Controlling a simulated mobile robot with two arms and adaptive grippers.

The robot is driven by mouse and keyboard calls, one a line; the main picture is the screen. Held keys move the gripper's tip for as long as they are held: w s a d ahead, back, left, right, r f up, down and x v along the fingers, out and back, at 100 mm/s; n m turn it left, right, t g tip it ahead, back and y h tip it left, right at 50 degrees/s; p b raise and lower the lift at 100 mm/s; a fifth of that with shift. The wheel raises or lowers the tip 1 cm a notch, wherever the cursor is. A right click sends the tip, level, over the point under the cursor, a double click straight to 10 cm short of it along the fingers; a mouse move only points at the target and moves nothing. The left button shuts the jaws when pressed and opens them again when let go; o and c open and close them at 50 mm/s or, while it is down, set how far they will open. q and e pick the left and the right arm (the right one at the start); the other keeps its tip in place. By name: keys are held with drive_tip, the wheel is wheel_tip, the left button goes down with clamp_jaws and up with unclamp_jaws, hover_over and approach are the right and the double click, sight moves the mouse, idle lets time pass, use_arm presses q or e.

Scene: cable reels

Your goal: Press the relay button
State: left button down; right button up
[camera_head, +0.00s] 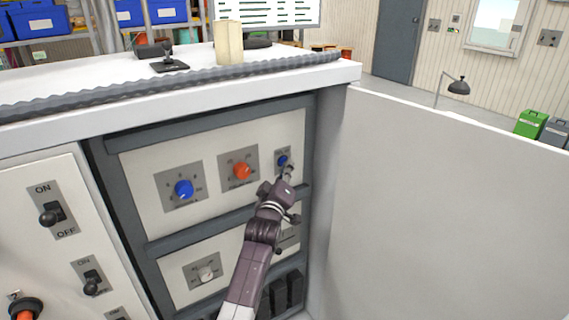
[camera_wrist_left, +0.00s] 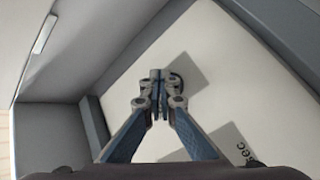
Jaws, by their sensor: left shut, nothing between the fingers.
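The relay button is the small blue button (camera_head: 283,160) on a grey plate at the upper right of the open cabinet's panel, in the head view. My left gripper (camera_head: 287,170) is shut and empty, with its fingertips just below the button in that view. In the left wrist view, the closed fingertips (camera_wrist_left: 157,76) point at the panel and hide most of what is behind them. A dark curved edge shows beside the tips, possibly the button. I cannot tell whether the tips touch it. My right gripper is not in view.
A blue knob (camera_head: 184,189) and an orange knob (camera_head: 242,171) sit left of the button. A white knob (camera_head: 206,274) is on the lower panel. Black ON/OFF switches (camera_head: 53,214) are at the left. The open white door (camera_head: 440,215) bounds the right side.

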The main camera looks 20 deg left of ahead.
use_arm(q)
drive_tip(key=shift+w+a, duration=0.1)
drive_tip(key=shift+a, duration=0.05)
idle(0.4)
drive_tip(key=shift+s+d+p, duration=0.4)
drive_tip(key=shift+s+d, duration=0.2)
drive_tip(key=shift+d, duration=0.05)
